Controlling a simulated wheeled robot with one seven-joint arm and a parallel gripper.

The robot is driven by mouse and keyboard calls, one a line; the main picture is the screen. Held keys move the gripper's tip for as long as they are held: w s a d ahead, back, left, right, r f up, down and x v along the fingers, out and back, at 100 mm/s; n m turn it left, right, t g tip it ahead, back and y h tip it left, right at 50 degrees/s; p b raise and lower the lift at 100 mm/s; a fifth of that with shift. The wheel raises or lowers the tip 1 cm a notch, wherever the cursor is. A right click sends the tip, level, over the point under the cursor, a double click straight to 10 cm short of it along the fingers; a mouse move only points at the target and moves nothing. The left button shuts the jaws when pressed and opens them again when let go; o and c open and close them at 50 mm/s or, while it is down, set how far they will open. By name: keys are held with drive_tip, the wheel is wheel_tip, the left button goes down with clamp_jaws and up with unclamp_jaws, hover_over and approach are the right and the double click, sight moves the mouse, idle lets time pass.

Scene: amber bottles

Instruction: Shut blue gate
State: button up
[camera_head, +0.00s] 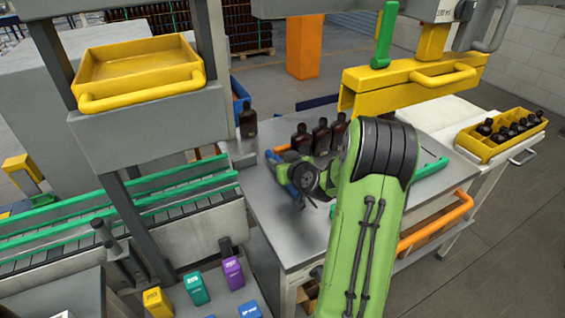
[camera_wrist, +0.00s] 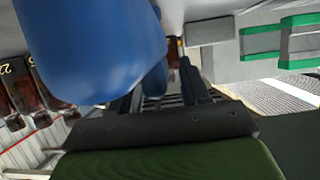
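The blue part that I take for the blue gate (camera_head: 279,172) shows beside my gripper at the left of the steel table, mostly hidden by my arm. In the wrist view a large smooth blue piece (camera_wrist: 95,45) fills the upper left, very close, with a narrower blue end reaching down between the fingers. My gripper (camera_wrist: 163,88) has its two dark fingers apart, with a gap beside the blue end. In the head view my gripper (camera_head: 299,198) is small and dark, low over the table. Whether it touches the blue piece is unclear.
Dark amber bottles (camera_head: 321,137) stand behind my arm, and one stands farther left (camera_head: 247,121). A conveyor with green rails (camera_head: 120,205) lies left. A yellow beam (camera_head: 410,82) hangs above my arm. A yellow crate of bottles (camera_head: 500,135) is at right.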

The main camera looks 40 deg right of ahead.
drive_tip(key=b+v, duration=0.2)
drive_tip(key=v, duration=1.3)
drive_tip(key=shift+s+r, duration=0.2)
drive_tip(key=shift+s, duration=0.15)
